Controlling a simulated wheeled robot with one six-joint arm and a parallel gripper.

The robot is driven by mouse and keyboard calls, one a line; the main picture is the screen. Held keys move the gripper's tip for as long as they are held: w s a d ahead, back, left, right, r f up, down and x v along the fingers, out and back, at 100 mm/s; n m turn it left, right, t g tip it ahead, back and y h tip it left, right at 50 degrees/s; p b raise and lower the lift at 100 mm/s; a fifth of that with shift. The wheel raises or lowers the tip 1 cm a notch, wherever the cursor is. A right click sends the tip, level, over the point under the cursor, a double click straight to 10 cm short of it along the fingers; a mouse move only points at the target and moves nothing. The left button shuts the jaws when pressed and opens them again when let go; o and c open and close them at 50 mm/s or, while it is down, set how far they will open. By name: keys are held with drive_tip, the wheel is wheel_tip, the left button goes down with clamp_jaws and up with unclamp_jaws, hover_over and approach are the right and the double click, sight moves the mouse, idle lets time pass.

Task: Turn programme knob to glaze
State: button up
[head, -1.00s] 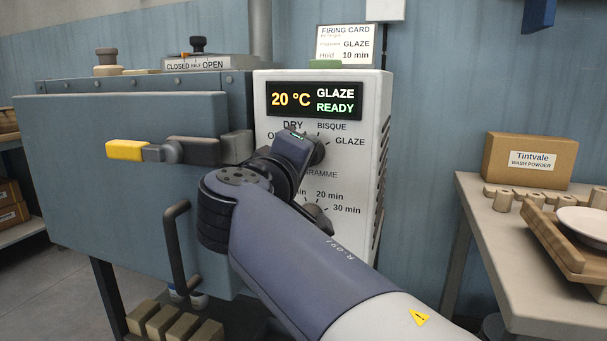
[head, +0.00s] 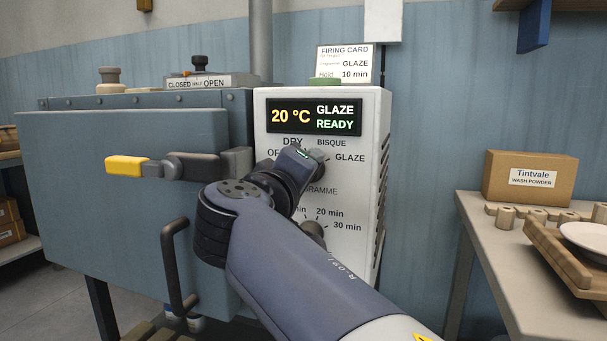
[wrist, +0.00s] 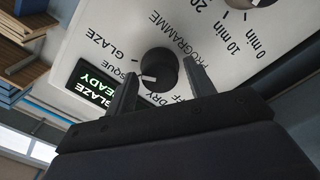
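The programme knob (wrist: 160,72) is dark and round with a pale mark on its face. In the wrist view it lies between the two fingertips of my gripper (wrist: 159,66), with a visible gap on each side. In the head view my gripper (head: 298,164) covers most of the knob (head: 319,163). The panel (head: 350,205) carries the labels OFF, DRY, BISQUE and GLAZE around it. The display (head: 314,117) reads 20 °C, GLAZE, READY; it is partly cut off by a finger in the wrist view (wrist: 97,88).
A lower time knob (head: 312,232) is partly hidden by my arm. The kiln door (head: 110,200) has a yellow-tipped handle (head: 126,166). A firing card (head: 344,63) on top reads GLAZE, 10 min. A table (head: 500,250) with a box (head: 528,180) stands at the right.

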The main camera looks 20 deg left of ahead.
drive_tip(key=shift+o, duration=1)
drive_tip(key=s+p, duration=0.2)
drive_tip(key=s, duration=0.9)
drive_tip(key=shift+a, duration=0.4)
drive_tip(key=shift+w, duration=0.1)
drive_tip(key=w+b, duration=0.2)
drive_tip(key=w, duration=0.8)
drive_tip(key=shift+w+d, duration=0.4)
drive_tip(key=shift+s, duration=0.1)
